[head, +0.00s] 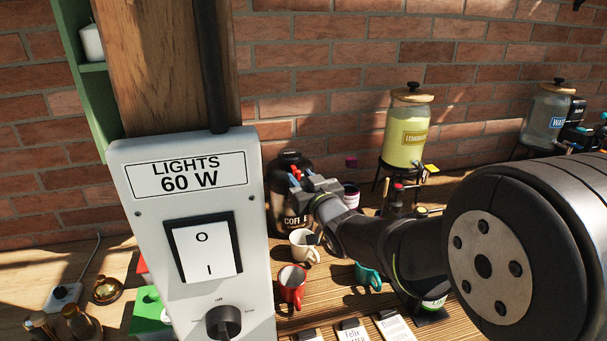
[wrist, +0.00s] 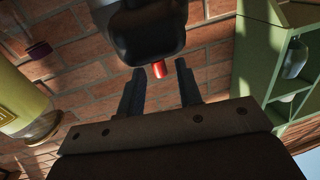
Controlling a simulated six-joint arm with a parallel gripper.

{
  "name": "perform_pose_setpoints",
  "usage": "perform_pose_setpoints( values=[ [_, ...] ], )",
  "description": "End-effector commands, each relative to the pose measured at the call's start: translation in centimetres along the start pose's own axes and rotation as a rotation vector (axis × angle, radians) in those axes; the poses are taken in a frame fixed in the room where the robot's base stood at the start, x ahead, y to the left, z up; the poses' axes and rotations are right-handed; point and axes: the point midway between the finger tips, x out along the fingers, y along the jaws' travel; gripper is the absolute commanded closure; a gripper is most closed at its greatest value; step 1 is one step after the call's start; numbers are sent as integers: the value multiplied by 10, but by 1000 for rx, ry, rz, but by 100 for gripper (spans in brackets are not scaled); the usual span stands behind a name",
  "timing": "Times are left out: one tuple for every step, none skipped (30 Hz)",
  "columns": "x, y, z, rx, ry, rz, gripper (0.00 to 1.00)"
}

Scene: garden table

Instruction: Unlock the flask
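The flask (head: 284,207) is a black coffee flask with white lettering, standing on the table by the brick wall in the head view. My gripper (head: 295,177) is at its upper part and partly covers it. In the wrist view the dark flask (wrist: 135,28) fills the top middle, with a small red piece (wrist: 159,69) sticking out of its near edge. My gripper's two fingers (wrist: 160,88) are apart, one on each side below the red piece, with nothing between them. I cannot tell whether a fingertip touches the flask.
A lemonade dispenser (head: 407,130) stands right of the flask, a water dispenser (head: 545,117) further right. A white mug (head: 304,246), red mug (head: 292,287) and teal mug (head: 368,276) stand in front. A light switch box (head: 190,230) blocks the near left.

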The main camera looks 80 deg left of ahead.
Motion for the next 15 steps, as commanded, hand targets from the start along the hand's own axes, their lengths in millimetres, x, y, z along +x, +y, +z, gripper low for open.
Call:
perform_pose_setpoints(
  values=[
    [8,0,0,0,-1,-1,68],
    [11,0,1,0,-1,-1,68],
    [15,0,0,0,1,-1,68],
    [18,0,0,0,0,-1,68],
    [20,0,0,0,0,-1,68],
    [22,0,0,0,0,-1,68],
    [24,0,0,0,0,0,68],
    [25,0,0,0,0,0,68],
    [26,0,0,0,0,0,68],
    [26,0,0,0,0,0,68],
    [26,0,0,0,0,0,68],
    [26,0,0,0,0,0,68],
    [26,0,0,0,0,0,68],
    [26,0,0,0,0,0,68],
    [26,0,0,0,0,0,68]
  ],
)
